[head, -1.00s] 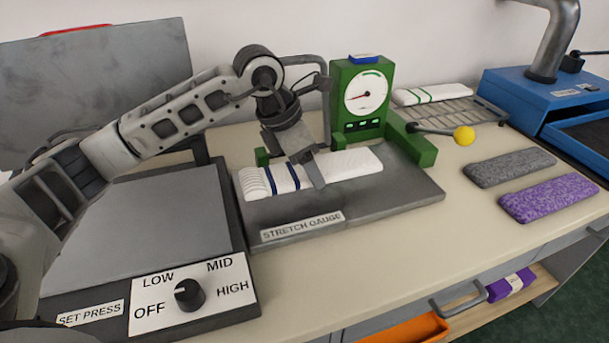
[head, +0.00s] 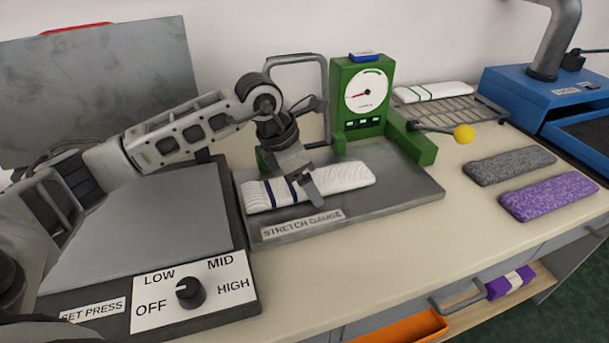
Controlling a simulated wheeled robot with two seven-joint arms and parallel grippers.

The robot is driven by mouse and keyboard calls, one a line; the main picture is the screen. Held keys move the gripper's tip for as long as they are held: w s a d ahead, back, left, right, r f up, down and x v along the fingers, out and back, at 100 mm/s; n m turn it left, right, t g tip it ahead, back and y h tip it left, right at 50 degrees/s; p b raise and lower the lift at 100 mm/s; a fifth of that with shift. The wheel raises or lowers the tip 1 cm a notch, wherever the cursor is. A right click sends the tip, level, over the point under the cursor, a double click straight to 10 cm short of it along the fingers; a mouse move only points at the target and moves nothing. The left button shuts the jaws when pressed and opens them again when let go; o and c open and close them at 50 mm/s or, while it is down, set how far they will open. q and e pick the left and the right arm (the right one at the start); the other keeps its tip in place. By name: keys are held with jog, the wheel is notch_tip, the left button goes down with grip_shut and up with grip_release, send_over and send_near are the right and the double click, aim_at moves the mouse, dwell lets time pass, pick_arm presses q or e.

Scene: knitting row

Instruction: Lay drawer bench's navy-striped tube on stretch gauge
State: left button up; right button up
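The navy-striped tube (head: 345,177) is white and ribbed, with navy bands towards its left end. It lies lengthwise over the grey plate of the stretch gauge (head: 405,187), on or just above it. My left gripper (head: 309,190) reaches down across the tube's middle, beside the stripes, and appears shut on it. One finger shows on the near side; the other is hidden. The gauge's green stand (head: 376,127) with its round dial is behind the tube. My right gripper is not in view.
The set press (head: 150,215) is at the left. A green-striped white tube (head: 432,93) lies on a rack at the back. Grey (head: 509,166) and purple (head: 548,195) tubes lie on the bench at right. A yellow-knobbed lever (head: 464,132) sticks out beside the gauge.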

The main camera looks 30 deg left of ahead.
pick_arm(q)
jog(key=v, duration=1.2)
dwell(0.4)
